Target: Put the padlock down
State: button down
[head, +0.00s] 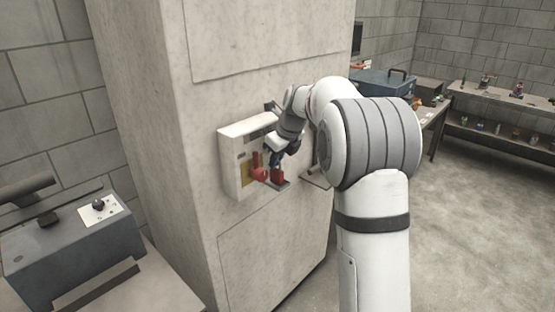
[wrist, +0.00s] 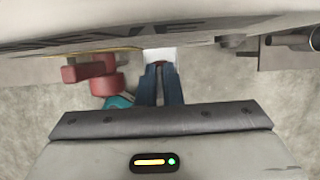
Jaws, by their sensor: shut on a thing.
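A small red padlock (head: 277,174) shows just below my gripper (head: 276,156) in the head view, close to the front of a pale switch box (head: 233,168). In the wrist view my gripper (wrist: 160,70) has its two blue fingers close together, shut on the padlock. The red switch handle (head: 259,172) stands just left of the padlock and also shows left of the fingers in the wrist view (wrist: 105,75).
The box is fixed to a concrete pillar (head: 180,120). A small grey ledge (head: 284,185) shows beside the padlock. A teal thing (wrist: 118,101) lies left of the fingers. A grey machine (head: 70,245) stands at left. Benches with a blue toolbox (head: 383,83) stand behind at right.

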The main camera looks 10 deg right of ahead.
jog(key=c, duration=1.6)
grip_release()
jog(key=shift+f, duration=0.1)
jog(key=v, duration=1.2)
jog(key=s+f+n+h, duration=0.1)
jog(key=s+f+n, duration=0.3)
jog(key=s+n, duration=0.5)
jog(key=s+a+f+n, duration=0.1)
jog(key=s+f+n, duration=0.4)
jog(key=s+n, duration=0.5)
jog(key=s+a+f+n+h, duration=0.1)
jog(key=s+f+n, duration=0.4)
jog(key=s+n, duration=0.4)
jog(key=shift+s+a+f+n+g+h, duration=0.1)
jog(key=shift+s+n+g+h, duration=0.1)
jog(key=shift+s, duration=1.45)
jog(key=shift+s+a+f+n+g+h, duration=0.1)
jog(key=shift+s+n, duration=0.1)
jog(key=shift+s, duration=1.45)
